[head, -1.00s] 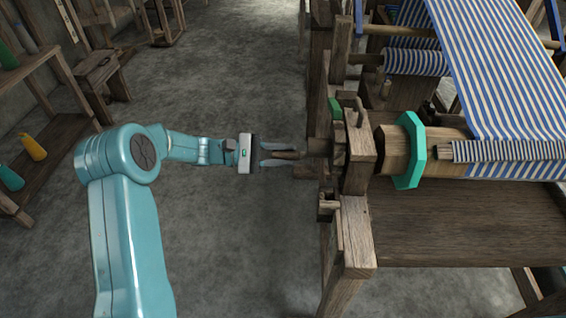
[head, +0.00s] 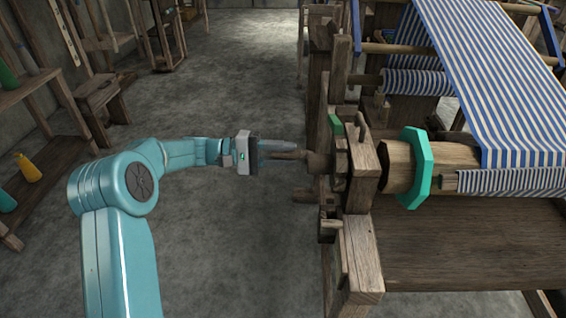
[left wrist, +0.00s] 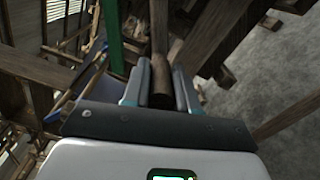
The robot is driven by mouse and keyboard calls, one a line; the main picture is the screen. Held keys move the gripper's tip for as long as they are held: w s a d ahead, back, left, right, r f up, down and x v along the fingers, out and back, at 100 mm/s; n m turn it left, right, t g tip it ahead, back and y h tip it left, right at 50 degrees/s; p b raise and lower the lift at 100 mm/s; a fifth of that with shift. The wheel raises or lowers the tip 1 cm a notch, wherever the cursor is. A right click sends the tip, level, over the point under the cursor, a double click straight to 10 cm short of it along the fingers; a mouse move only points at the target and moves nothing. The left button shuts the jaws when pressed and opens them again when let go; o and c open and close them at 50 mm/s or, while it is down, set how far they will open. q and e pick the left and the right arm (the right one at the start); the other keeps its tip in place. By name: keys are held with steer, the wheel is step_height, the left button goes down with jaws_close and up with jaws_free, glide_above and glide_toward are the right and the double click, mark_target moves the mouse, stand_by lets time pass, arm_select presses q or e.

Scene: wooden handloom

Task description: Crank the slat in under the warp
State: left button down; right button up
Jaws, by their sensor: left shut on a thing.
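My left gripper (head: 285,150) is shut on a wooden crank handle (left wrist: 160,55) at the left side of the loom; the handle's far end meets the loom's side post. The handle shows between both fingers in the left wrist view. The wooden beam (head: 398,166) has a green octagonal flange (head: 416,168). Right of it, the short wooden end of the slat (head: 448,182) sticks out at the left edge of the striped cloth; the rest of it is hidden. The blue and white striped warp (head: 485,80) runs down onto the beam. My right gripper is out of view.
The loom's side post (head: 358,170) and front rail (head: 360,262) stand just right of my gripper. A shelf (head: 45,95) with bottles and a stool (head: 97,100) are at the left. The grey floor (head: 235,75) between is clear.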

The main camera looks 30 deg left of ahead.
arm_select(q)
steer(key=shift+w+a+r+m+b, duration=0.15)
steer(key=shift+w+r+m+b, duration=0.05)
steer(key=shift+r+m+b, duration=0.55)
steer(key=shift+w+a+r+m+b, duration=0.2)
steer(key=shift+r+m+b, duration=0.3)
steer(key=shift+m, duration=0.45)
steer(key=shift+r+m+b, duration=0.75)
steer(key=shift+r+m, duration=0.3)
steer(key=shift+m, duration=0.15)
steer(key=shift+r, duration=0.1)
steer(key=c, duration=0.9)
jaws_free()
